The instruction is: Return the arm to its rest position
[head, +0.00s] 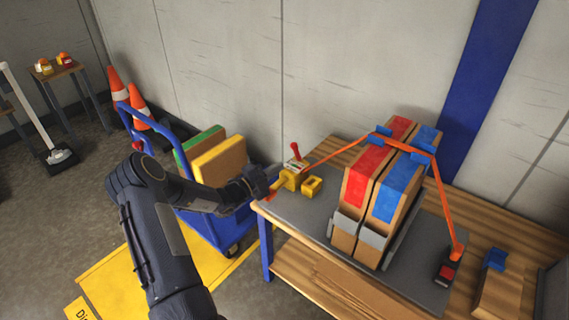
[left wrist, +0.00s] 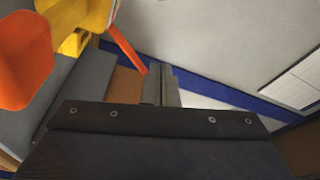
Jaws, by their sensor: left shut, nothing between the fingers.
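My left arm (head: 160,240) comes in from the lower left in the head view. Its gripper (head: 276,176) is at the left edge of the wooden table (head: 300,275), close beside a yellow ratchet piece (head: 291,180) with a red handle and an orange strap. In the left wrist view the gripper's fingers (left wrist: 160,85) are together with nothing between them. A large orange part (left wrist: 25,60) and a yellow part (left wrist: 78,42) show close by at the upper left there. I cannot tell whether the gripper touches the ratchet piece. My right gripper is not in view.
Two tall boxes (head: 370,215) with red and blue tops stand on a grey mat, under the orange strap (head: 440,190). A blue cart (head: 205,225) with boxes stands behind my arm. Traffic cones (head: 140,105) stand by the wall. Yellow floor marking (head: 110,275) lies at lower left.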

